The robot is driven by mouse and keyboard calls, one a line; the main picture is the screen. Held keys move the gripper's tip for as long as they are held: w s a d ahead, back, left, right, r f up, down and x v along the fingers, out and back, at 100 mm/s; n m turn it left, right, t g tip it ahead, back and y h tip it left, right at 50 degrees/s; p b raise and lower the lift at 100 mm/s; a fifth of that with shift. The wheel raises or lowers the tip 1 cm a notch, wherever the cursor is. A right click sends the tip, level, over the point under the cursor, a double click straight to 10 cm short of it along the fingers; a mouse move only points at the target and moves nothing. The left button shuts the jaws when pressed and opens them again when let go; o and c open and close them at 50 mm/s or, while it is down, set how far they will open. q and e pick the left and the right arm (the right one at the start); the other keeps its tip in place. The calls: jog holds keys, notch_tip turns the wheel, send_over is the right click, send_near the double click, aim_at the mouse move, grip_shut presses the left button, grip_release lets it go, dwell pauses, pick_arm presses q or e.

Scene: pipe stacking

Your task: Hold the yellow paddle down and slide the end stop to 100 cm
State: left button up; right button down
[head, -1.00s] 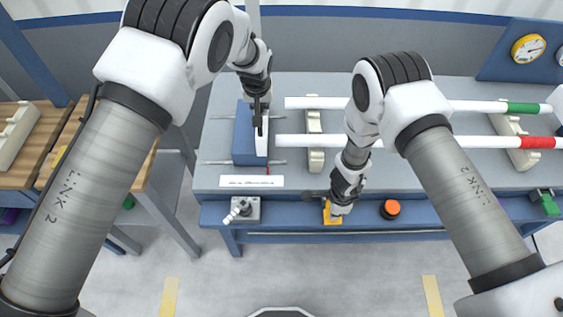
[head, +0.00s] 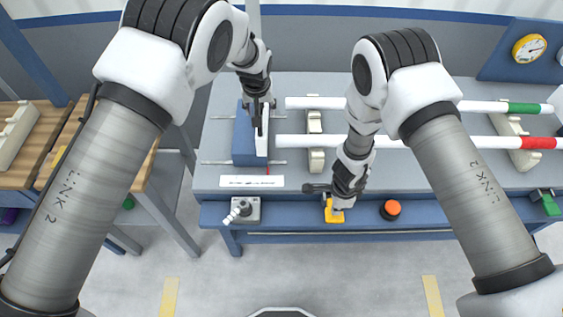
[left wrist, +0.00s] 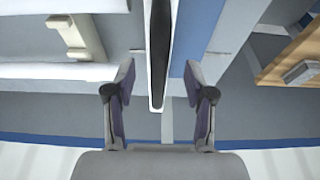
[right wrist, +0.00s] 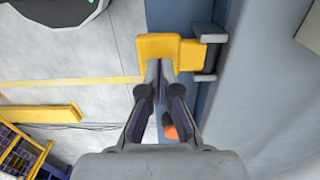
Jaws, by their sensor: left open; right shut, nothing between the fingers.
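The end stop is a blue block (head: 244,140) with an upright white plate (head: 262,147) at the left of the bench. My left gripper (head: 263,112) is open over the plate. In the left wrist view the plate (left wrist: 157,90) with its dark strip lies between the two spread fingers, with gaps on both sides. The yellow paddle (head: 334,215) is on the blue front rail, partly hidden by my right gripper (head: 338,205). In the right wrist view my shut, empty fingertips (right wrist: 157,68) are at the paddle's (right wrist: 158,46) edge; I cannot tell whether they touch or press it.
Two long white pipes lie on cream supports (head: 316,150), one with a green band (head: 522,108), one with a red band (head: 537,143). A white scale strip (head: 252,181) is in front of the end stop. An orange-red button (head: 391,208) and a grey lever box (head: 243,210) flank the paddle.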

jog(key=shift+r, duration=0.1)
notch_tip(320, 180, up, 10)
dwell(0.8)
dwell(0.3)
